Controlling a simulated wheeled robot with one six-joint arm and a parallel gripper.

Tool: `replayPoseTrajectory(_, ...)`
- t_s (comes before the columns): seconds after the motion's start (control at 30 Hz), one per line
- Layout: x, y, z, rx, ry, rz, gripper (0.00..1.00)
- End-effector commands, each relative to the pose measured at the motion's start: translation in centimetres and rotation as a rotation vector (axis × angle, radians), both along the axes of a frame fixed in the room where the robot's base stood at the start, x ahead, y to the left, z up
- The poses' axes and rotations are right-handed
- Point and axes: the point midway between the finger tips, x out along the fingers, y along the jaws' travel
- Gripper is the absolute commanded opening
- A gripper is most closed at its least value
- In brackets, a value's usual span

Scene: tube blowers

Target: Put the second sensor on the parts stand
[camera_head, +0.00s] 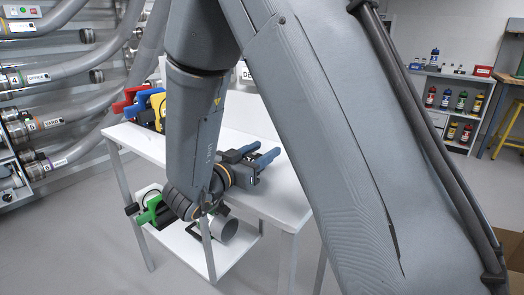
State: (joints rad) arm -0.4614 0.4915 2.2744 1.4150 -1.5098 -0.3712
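My gripper (270,149) hangs over the right part of a white two-level table (288,205). Its two blue fingers point to the upper right, with a small gap and nothing visible between them. On the table's lower shelf (178,240), left of and below the gripper, are a green-handled device (153,211) and a silver cylinder (224,229), partly hidden by my arm. Devices with red, blue and yellow handles (146,104) stand at the table's back left. I cannot tell which thing is the second sensor or the parts stand.
Grey pipes with labels (48,73) line the left wall. A cardboard box (514,248) is at the right edge. My arm hides much of the centre.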

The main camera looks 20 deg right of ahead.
Motion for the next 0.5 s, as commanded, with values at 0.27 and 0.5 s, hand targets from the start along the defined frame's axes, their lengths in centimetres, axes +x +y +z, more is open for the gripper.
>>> replayPoseTrajectory(0.27,-0.01,0.01,0.03,0.0,0.0,0.0,0.54)
replayPoseTrajectory(0.5,-0.49,0.79,0.41,0.0,0.001,0.002,0.54)
